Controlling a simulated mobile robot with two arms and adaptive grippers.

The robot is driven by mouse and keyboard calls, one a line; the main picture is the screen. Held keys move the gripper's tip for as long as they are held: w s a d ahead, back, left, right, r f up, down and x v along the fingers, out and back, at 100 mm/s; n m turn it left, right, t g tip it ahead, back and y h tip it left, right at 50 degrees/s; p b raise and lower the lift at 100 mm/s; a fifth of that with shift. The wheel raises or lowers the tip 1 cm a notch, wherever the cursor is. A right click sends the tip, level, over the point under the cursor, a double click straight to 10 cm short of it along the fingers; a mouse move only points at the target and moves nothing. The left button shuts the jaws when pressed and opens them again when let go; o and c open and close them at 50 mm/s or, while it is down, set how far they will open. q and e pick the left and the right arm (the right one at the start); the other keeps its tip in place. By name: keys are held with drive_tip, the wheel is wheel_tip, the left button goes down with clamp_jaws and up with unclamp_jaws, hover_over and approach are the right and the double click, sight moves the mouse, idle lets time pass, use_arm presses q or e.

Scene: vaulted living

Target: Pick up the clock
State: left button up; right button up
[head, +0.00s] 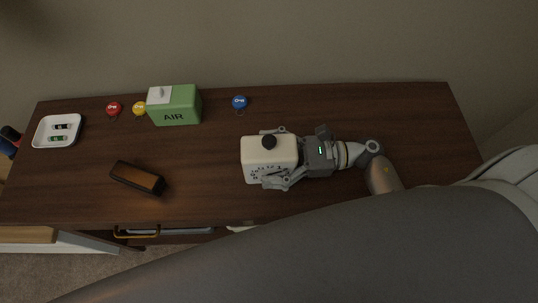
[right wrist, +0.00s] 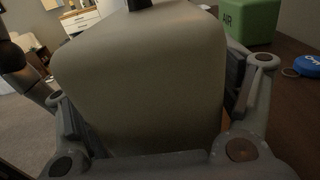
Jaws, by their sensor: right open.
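The clock (head: 257,161) is a cream, rounded box with a black knob on top and dark numerals on its front side. It stands on the dark wooden dresser top (head: 210,195), right of the middle. My right gripper (head: 273,157) reaches in from the right, with one finger along the clock's back side and one along its front side. Its jaws are open around the clock. In the right wrist view the clock (right wrist: 145,85) fills the space between the two fingers; whether they touch it, I cannot tell. My left gripper is not in view.
A green AIR box (head: 174,106) stands at the back, with red (head: 113,107), yellow (head: 139,108) and blue (head: 239,102) key tags nearby. A white tray (head: 44,132) with batteries is at the left. A dark brown block (head: 137,177) lies front left. An open drawer (head: 165,231) is below.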

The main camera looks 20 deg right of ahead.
drive_tip(key=c, duration=1)
drive_tip(key=shift+c, duration=0.6)
